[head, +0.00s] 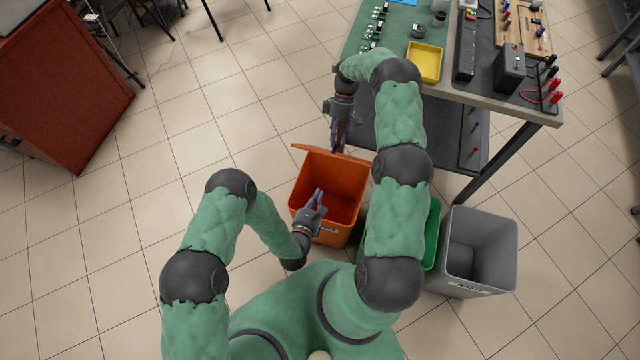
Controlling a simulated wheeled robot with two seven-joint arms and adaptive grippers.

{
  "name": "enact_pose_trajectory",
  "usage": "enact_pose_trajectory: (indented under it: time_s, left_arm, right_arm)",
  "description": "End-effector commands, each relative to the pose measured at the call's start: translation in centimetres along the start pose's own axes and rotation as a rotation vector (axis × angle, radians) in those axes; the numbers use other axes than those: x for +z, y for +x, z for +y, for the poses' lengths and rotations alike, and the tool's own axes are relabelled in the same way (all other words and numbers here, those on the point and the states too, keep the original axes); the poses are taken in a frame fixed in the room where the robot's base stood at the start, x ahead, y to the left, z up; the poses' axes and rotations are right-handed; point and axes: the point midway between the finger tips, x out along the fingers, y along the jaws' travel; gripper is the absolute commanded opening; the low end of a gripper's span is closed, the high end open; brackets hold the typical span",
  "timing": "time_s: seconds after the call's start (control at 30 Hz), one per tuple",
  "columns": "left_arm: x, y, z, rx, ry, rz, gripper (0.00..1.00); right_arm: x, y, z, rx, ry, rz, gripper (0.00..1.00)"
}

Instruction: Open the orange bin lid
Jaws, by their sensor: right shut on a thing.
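The orange bin (352,178) stands on the floor in the middle of the view, and its inside is visible from above. Its orange lid (302,148) is raised and shows nearly edge-on as a thin strip along the bin's far side. My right gripper (337,149) points down at the far side and is shut on the lid's edge; the contact is small and partly hidden. My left gripper (319,193) is over the near part of the bin opening, apart from the lid. Its fingers are too small to tell whether they are open.
A green bin (433,232), partly hidden by my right arm, and an open grey bin (483,250) stand to the right. A workbench (520,108) with a yellow tray (425,62) is beyond them. A red cabinet (70,95) is far left; the floor between is clear.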

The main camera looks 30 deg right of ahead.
Motion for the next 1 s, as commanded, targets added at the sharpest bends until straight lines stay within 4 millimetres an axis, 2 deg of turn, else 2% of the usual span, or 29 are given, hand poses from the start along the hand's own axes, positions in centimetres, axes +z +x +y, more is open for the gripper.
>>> enact_pose_trajectory:
  time_s: [0.5,0.73,1.0]
  left_arm:
    - [0.4,9.3,0.1,0.002,0.003,-0.004,0.0]
    - [2.4,11.0,0.1,0.001,0.002,-0.001,0.0]
    - [2.9,11.5,0.1,0.001,0.002,0.001,0.0]
  right_arm:
    - [0.1,0.1,0.1,0.002,0.001,-0.002,0.0]
    - [0.1,0.1,0.1,0.002,0.001,-0.002,0.0]
    - [0.1,0.1,0.1,0.002,0.001,-0.002,0.0]
